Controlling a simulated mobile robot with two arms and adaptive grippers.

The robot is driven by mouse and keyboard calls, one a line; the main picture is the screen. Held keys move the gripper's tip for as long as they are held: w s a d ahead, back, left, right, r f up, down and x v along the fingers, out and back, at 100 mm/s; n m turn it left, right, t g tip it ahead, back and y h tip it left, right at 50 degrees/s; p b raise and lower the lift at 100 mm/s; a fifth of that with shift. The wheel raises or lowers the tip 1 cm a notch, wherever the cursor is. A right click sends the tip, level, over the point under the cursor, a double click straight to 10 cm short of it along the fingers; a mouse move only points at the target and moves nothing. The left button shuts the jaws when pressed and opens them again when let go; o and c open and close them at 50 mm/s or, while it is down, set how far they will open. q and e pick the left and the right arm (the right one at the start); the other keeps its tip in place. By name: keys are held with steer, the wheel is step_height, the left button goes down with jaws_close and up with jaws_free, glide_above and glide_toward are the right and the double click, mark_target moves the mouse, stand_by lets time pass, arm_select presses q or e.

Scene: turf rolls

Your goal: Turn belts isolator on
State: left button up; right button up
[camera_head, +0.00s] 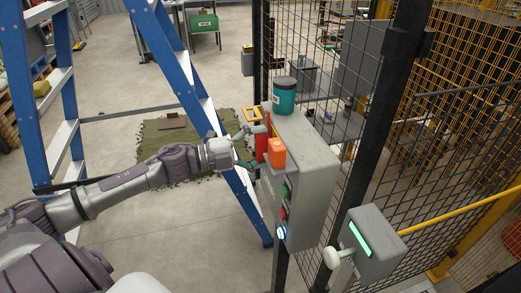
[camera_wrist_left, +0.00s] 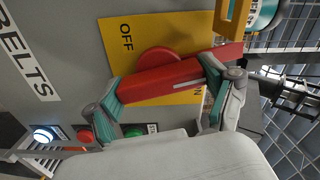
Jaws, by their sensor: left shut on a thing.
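The belts isolator is a red rotary handle (camera_wrist_left: 160,78) on a yellow plate (camera_wrist_left: 115,50), on a grey box (camera_head: 312,170) marked BELTS. In the wrist view, the handle lies slanted across the picture, its right end higher. OFF is readable above it; ON, below it, is partly covered. My left gripper (camera_wrist_left: 160,95) is shut on the handle, one finger near each end of the bar. In the head view, my left gripper (camera_head: 250,148) reaches the box's left face, and the red handle (camera_head: 263,146) shows beside it. My right gripper is not in view.
Green and red buttons and a lit blue-white button (camera_head: 281,232) sit below the handle. A blue stepladder (camera_head: 165,60) stands close behind my arm. Mesh fencing (camera_head: 335,60) closes the right side.

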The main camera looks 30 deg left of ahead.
arm_select(q)
steer(key=shift+f+m+b, duration=0.1)
steer(key=shift+m+b, duration=0.4)
steer(key=shift+m, duration=1)
steer(key=o, duration=1)
steer(key=v, duration=1.2)
steer(key=shift+a, duration=0.1)
